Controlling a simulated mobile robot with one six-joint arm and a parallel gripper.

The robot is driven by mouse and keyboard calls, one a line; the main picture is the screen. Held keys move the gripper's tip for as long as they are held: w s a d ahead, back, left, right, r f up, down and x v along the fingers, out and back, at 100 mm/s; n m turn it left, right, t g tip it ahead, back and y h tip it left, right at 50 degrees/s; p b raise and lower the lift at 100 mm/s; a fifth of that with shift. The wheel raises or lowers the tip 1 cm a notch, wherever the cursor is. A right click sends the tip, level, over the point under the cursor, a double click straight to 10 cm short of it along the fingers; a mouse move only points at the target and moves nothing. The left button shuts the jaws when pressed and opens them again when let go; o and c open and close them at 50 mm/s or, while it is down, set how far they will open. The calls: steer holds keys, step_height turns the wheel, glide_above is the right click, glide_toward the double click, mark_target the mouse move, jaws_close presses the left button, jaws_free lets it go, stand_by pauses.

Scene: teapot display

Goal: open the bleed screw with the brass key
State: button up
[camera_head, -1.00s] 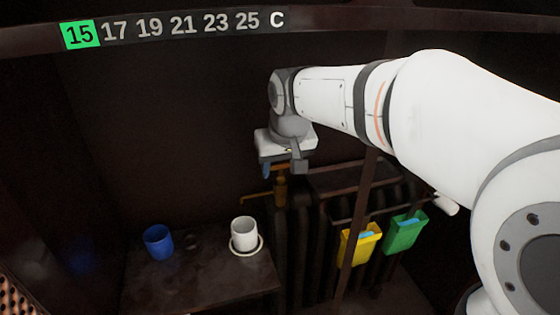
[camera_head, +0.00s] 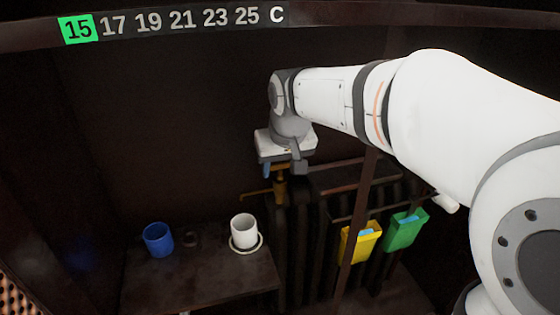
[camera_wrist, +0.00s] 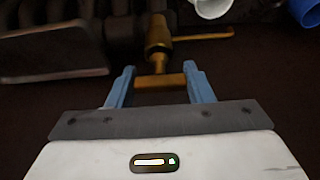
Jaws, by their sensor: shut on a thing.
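My gripper (camera_wrist: 159,76) has its two blue fingers at the two ends of the brass key's crossbar (camera_wrist: 160,81), shut on it. The key's stem runs from the crossbar to a brass fitting (camera_wrist: 158,36) at the radiator's end. The stem and fitting look in line; I cannot tell whether they are engaged. The bleed screw itself cannot be made out. In the head view my gripper (camera_head: 283,168) points down above the brass parts (camera_head: 280,188) at the radiator's top left corner, and the fingers partly hide the key.
The dark ribbed radiator (camera_head: 300,235) stands below, with a yellow holder (camera_head: 361,243) and a green holder (camera_head: 405,232) on it. A low dark table (camera_head: 205,285) at left bears a blue cup (camera_head: 158,240) and a white cup (camera_head: 244,229). A thin brass pipe (camera_wrist: 208,36) runs sideways from the fitting.

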steer(key=shift+n+y+p, duration=0.35)
steer(key=shift+n+y, duration=0.15)
steer(key=shift+n, duration=0.6)
steer(key=shift+n+g+y, duration=0.3)
steer(key=shift+n+g, duration=0.1)
steer(key=shift+n, duration=1)
steer(key=n+y, duration=0.1)
steer(key=n, duration=0.1)
steer(key=shift+n+g, duration=0.8)
steer(key=shift+n, duration=0.7)
